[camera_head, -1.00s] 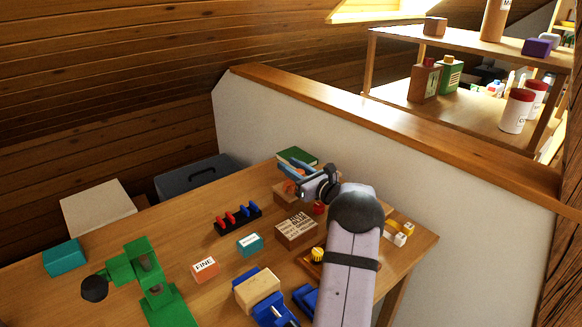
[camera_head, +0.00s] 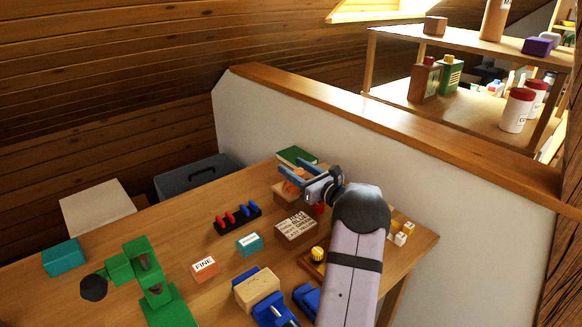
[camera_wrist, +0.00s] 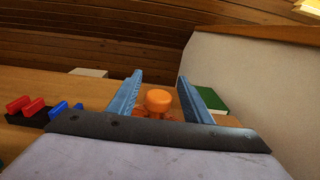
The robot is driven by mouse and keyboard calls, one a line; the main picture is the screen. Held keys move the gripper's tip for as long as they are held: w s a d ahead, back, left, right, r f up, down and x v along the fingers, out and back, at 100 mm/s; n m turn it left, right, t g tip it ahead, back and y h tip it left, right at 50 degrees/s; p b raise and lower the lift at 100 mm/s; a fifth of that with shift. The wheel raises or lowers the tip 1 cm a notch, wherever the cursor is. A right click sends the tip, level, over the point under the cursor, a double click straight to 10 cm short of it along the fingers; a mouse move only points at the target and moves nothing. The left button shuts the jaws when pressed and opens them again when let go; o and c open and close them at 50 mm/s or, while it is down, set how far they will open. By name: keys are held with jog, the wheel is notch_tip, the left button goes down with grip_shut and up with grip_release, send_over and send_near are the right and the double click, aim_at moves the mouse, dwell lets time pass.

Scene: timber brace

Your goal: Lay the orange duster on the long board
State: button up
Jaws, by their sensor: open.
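The orange duster (camera_head: 293,180) sits on a wooden block (camera_head: 284,196) near the back of the bench, partly hidden by my gripper. In the wrist view its round orange knob (camera_wrist: 158,99) shows between the two blue fingers, with a reddish-orange lower part below. My gripper (camera_head: 283,177) is open, its fingers on either side of the duster with gaps visible in the wrist view (camera_wrist: 159,76). I cannot tell which piece is the long board.
A green book (camera_head: 297,156) lies behind the duster, near the white wall (camera_head: 300,115). A black rack (camera_head: 237,218) with red and blue pegs, a printed block (camera_head: 296,230) and a teal block (camera_head: 250,244) stand in front. A blue vise (camera_head: 272,310) holds a wooden block.

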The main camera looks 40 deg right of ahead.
jog(key=s+b, duration=0.1)
jog(key=s, duration=0.9)
jog(key=shift+s, duration=0.1)
